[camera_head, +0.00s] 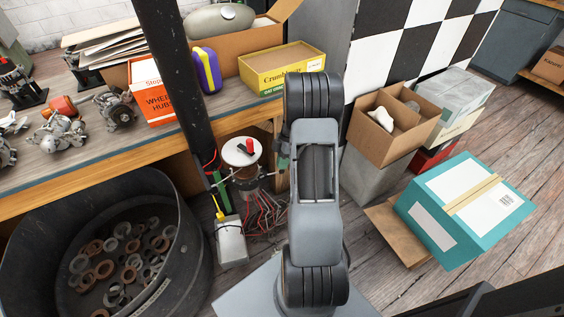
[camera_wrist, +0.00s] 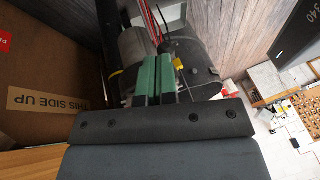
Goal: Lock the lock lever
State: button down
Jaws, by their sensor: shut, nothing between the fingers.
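No part is clearly marked as the lock lever. In the head view, a small red and black lever-like part (camera_head: 246,147) sits on a white round top (camera_head: 241,152) of a wired stand. A yellow-tipped handle (camera_head: 219,209) rises from a grey box (camera_head: 231,241) below it. My gripper (camera_wrist: 155,80) shows in the wrist view with its two green fingers together and nothing between them. The fingers point toward a grey rounded body (camera_wrist: 132,45) with red wires beside it.
A workbench (camera_head: 100,170) holds boxes and metal parts at the left. A black bin (camera_head: 180,270) of rings stands below it. Loose red wires (camera_head: 264,212) lie by the stand. Cartons and a teal box (camera_head: 437,232) stand at the right. A carton (camera_wrist: 50,60) is close left in the wrist view.

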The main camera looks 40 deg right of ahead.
jog(key=shift+s+m, duration=0.25)
jog(key=shift+m, duration=0.15)
jog(key=s+m+t+b, duration=0.1)
jog(key=m, duration=0.1)
jog(key=s+a+m+t, duration=0.1)
jog(key=m, duration=0.1)
jog(key=s+m+b, duration=0.1)
jog(key=m, duration=0.1)
jog(key=shift+s+a+t+b, duration=0.1)
jog(key=shift+a+t+b, duration=0.25)
jog(key=shift+t, duration=0.05)
jog(key=shift+w, duration=0.75)
